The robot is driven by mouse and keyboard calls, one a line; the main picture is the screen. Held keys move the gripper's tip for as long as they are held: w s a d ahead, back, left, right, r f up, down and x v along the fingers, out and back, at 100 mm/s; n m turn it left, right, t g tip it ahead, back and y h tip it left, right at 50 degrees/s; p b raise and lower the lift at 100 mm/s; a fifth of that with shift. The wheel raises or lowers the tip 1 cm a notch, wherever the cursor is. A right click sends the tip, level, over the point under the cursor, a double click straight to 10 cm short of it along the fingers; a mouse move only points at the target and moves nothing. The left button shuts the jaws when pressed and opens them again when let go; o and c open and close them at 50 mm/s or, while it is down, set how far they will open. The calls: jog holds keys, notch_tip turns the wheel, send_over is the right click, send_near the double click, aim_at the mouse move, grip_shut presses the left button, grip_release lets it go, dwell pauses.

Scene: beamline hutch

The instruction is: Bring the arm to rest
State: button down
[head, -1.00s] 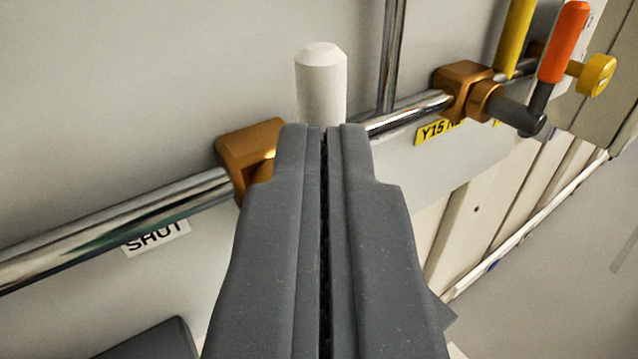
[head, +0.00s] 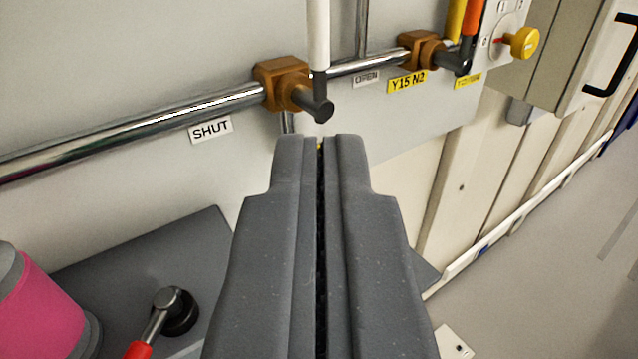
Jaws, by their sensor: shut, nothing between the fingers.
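My gripper (head: 320,145) shows in the head view, dark grey, with its two fingers pressed together and nothing between them. Its tips point forward at the wall panel, just below a brass valve (head: 284,82) on a chrome pipe. The valve's white handle (head: 318,35) stands upright above a dark stem. The fingertips appear apart from the valve, with a gap below its stem end.
A "SHUT" label (head: 211,130) is left of the valve. A second brass valve (head: 421,50), yellow label (head: 407,82) and yellow knob (head: 524,42) are right. A pink object (head: 40,315) and red-handled lever (head: 140,349) are lower left. Open floor (head: 560,270) lies right.

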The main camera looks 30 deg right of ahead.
jog(key=s+a+f+n+y+b, duration=0.3)
jog(key=s+a+f+y+b, duration=0.1)
jog(key=a+f, duration=0.4)
jog(key=s+a+f+n+y+b, duration=0.4)
jog(key=s+a+f, duration=0.4)
jog(key=f, duration=0.4)
jog(key=shift+a+t+y+b, duration=0.3)
jog(key=shift+a+y+b, duration=0.35)
jog(key=shift+y, duration=0.35)
